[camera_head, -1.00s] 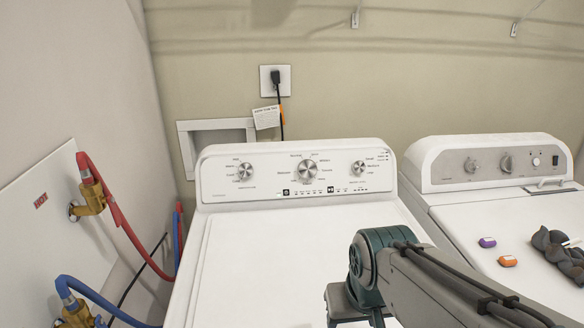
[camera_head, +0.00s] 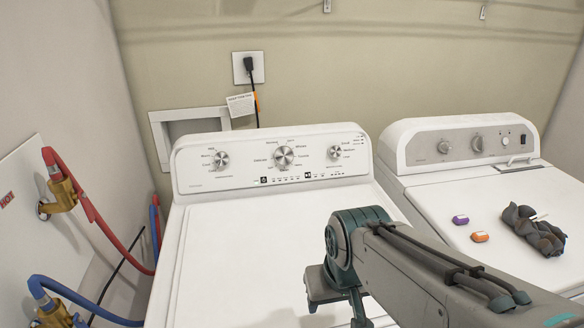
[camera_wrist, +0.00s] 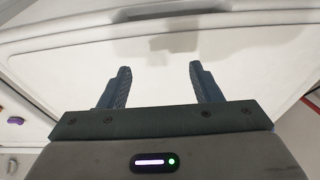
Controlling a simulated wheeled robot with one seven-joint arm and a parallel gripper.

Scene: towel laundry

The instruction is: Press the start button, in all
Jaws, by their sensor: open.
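The left white washing machine (camera_head: 230,245) has a control panel (camera_head: 195,180) with three silver knobs. A row of small black markings and buttons (camera_head: 264,180) runs along the panel's lower edge; which one is the start button is too small to tell. My gripper shows in the wrist view (camera_wrist: 160,72), open and empty, its two dark fingers apart over a white surface. In the head view my arm reaches in from the lower right over the washer's lid, in front of and below the panel, not touching the buttons.
A second white machine (camera_head: 425,190) stands at the right, with knobs and a black switch (camera_head: 522,139). On it lie a purple item (camera_head: 460,219), an orange item (camera_head: 480,237) and a dark twisted cloth (camera_head: 530,228). Red (camera_head: 90,205) and blue hoses (camera_head: 85,300) are at left.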

